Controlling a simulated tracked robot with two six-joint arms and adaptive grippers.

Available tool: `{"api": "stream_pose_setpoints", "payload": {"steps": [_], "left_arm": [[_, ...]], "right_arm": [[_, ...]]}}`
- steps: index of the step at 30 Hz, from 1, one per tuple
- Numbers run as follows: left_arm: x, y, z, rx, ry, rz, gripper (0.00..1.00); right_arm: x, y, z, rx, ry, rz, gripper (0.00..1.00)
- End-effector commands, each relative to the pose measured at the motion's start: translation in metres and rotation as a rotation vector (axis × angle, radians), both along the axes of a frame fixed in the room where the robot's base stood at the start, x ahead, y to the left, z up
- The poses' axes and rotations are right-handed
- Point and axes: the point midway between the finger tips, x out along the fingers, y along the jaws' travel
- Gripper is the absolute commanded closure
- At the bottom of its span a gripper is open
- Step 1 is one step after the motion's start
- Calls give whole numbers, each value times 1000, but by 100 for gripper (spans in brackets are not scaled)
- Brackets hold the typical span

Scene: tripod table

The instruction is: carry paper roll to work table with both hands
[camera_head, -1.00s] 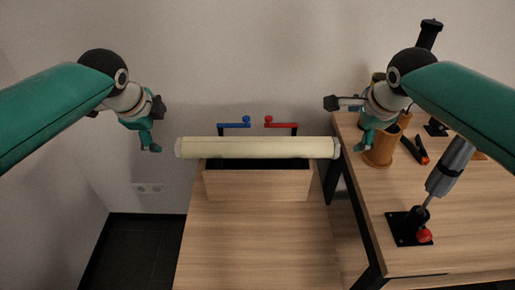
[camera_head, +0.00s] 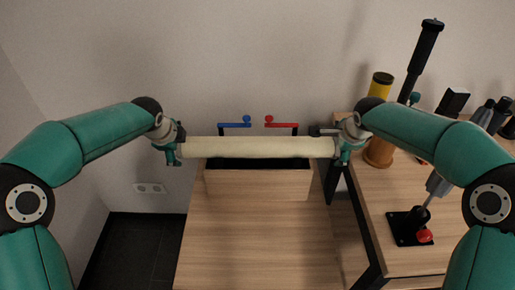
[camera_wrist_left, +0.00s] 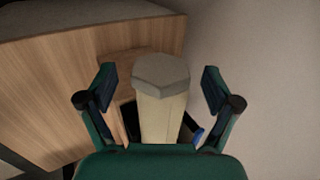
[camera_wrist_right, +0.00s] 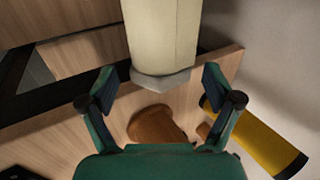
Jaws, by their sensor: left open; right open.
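The paper roll (camera_head: 258,147) is a long cream cylinder with pale end caps, lying level across the top of a wooden box. My left gripper (camera_head: 174,152) is at its left end, open. In the left wrist view the roll's end (camera_wrist_left: 160,85) lies between the open fingers (camera_wrist_left: 160,88), with a gap on each side. My right gripper (camera_head: 343,150) is at its right end, open. In the right wrist view the roll's end cap (camera_wrist_right: 162,80) lies between the open fingers (camera_wrist_right: 160,92), with gaps beside it. The work table (camera_head: 385,200) stands at the right.
The wooden box (camera_head: 258,184) stands on a lower wooden table (camera_head: 255,235). Blue (camera_head: 235,125) and red (camera_head: 282,125) handles rise behind the roll. On the work table are a brown cup (camera_head: 379,153), a yellow cylinder (camera_head: 381,86) and a black-based stand (camera_head: 409,226).

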Motion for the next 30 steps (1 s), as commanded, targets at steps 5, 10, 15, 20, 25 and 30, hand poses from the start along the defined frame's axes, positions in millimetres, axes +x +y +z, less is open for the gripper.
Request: {"api": "stream_pose_setpoints", "payload": {"steps": [5,10,15,20,25,30], "left_arm": [[8,1,-14,0,-1,1,10],[10,0,-17,0,-1,1,10],[10,0,-17,0,-1,1,10],[10,1,-17,0,-1,1,30],[10,1,-17,0,-1,1,59],[10,1,-17,0,-1,2,87]], "right_arm": [[8,0,-13,-1,-1,0,10],[10,0,-17,0,-1,1,10],[10,0,-17,0,-1,1,10],[10,0,-17,0,-1,1,30],[10,0,-17,0,-1,1,59],[10,1,-17,0,-1,1,87]]}}
